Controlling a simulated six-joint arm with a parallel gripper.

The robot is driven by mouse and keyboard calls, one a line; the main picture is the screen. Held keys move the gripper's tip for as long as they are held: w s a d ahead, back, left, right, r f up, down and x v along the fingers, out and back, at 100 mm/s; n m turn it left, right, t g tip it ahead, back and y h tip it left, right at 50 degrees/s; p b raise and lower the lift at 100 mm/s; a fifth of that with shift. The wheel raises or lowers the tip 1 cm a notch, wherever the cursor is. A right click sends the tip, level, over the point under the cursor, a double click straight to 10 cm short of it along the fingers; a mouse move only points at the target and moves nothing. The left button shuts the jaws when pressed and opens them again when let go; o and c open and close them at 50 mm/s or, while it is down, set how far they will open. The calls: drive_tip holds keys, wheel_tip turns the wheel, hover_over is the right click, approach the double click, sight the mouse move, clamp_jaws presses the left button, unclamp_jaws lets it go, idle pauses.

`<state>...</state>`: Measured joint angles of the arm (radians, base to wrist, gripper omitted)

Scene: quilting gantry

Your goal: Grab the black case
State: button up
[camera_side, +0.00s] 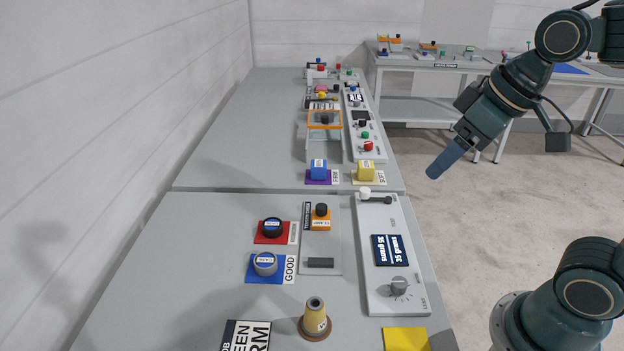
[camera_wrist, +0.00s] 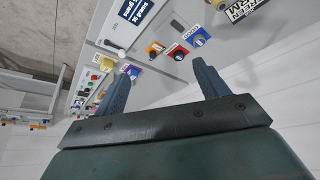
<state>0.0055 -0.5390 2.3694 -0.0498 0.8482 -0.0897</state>
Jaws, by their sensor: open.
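The black case (camera_side: 272,228) is a short round dark tub with a blue-and-white label on top. It sits on a red mat (camera_side: 260,239) on the near bench, left of the clamp plate. In the wrist view the black case (camera_wrist: 178,55) shows small, between and beyond my fingertips. My gripper (camera_side: 441,164) hangs in the air to the upper right, past the bench's right edge and well apart from the case. In the wrist view my gripper (camera_wrist: 163,78) has its two blue fingers spread, with nothing between them.
A similar grey case (camera_side: 265,264) sits on a blue mat nearer the camera. Right of the black case stand an orange clamp (camera_side: 320,217) and a scale panel (camera_side: 379,295). A thread spool (camera_side: 315,318) stands in front. The bench left of the mats is clear.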

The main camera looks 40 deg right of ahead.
drive_tip(key=w+a+f+n+g+y, duration=0.1)
drive_tip(key=w+f+n, duration=0.1)
drive_tip(key=w, duration=0.7)
drive_tip(key=w+a+f+n, duration=0.2)
drive_tip(key=w+f, duration=0.1)
drive_tip(key=w, duration=0.7)
drive_tip(key=w+a+f+n+g+y, duration=0.1)
drive_tip(key=w+f+n, duration=0.2)
drive_tip(key=w+f, duration=0.9)
wheel_tip(320, 180, down, 2)
drive_tip(key=shift+w+a+f+n+y, duration=0.1)
drive_tip(key=shift+w+a+n+y, duration=0.2)
drive_tip(key=shift+w+a+y, duration=0.1)
hover_over(273, 224)
drive_tip(key=s+d, duration=0.1)
drive_tip(key=d, duration=0.1)
drive_tip(key=shift+s+a+f, duration=0.1)
drive_tip(key=shift+f, duration=1.9)
drive_tip(key=shift+s+f, duration=0.1)
drive_tip(key=shift+f, duration=1.85)
drive_tip(key=shift+f, duration=0.1)
drive_tip(key=shift+x, duration=2.45)
drive_tip(key=shift+a, duration=0.1)
